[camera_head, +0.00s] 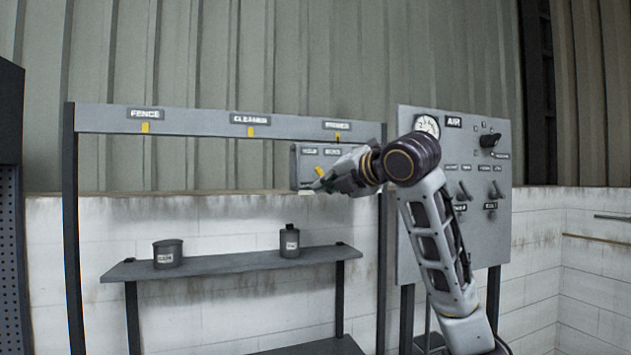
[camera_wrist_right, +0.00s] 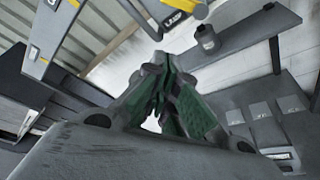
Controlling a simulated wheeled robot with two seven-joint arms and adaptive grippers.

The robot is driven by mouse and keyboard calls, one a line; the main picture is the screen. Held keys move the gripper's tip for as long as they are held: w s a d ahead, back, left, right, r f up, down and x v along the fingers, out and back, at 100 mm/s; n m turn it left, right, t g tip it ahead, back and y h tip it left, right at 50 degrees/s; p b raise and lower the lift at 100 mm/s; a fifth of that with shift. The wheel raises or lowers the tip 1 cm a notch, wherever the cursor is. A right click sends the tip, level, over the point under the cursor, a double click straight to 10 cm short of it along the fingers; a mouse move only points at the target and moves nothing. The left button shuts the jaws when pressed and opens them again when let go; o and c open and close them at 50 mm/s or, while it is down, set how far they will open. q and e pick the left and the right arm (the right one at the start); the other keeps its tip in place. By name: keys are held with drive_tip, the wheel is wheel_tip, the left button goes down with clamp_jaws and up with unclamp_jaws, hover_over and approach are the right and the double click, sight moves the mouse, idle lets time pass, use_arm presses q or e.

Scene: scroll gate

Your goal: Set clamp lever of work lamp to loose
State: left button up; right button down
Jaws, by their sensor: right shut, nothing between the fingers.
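My right gripper (camera_head: 320,185) is shut and empty, beside the lower front of a small grey panel (camera_head: 307,155) hung under the rail. It also shows in the wrist view (camera_wrist_right: 166,66) with its green-padded fingers together. The panel bears two small labels, and a short yellow lever (camera_head: 319,171) shows just above the fingertips. A yellow part (camera_wrist_right: 196,10) beside a label shows past the fingertips in the wrist view. I cannot tell whether the fingers touch the lever. No lamp is clearly recognisable, and my arm hides the panel's right side. My left gripper is not in view.
A grey rail (camera_head: 195,121) carries labels and yellow tabs. Below it, a shelf (camera_head: 220,266) holds a round tin (camera_head: 167,254) and a dark bottle (camera_head: 289,242). An AIR control panel (camera_head: 415,230) with a gauge and switches stands behind my right arm. The space left of the gripper is clear.

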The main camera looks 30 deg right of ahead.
idle(0.5)
drive_tip(key=w+d+p, duration=0.2)
drive_tip(key=w+p, duration=0.1)
drive_tip(key=w, duration=0.6)
drive_tip(key=shift+d+r, duration=0.25)
drive_tip(key=shift+d, duration=0.1)
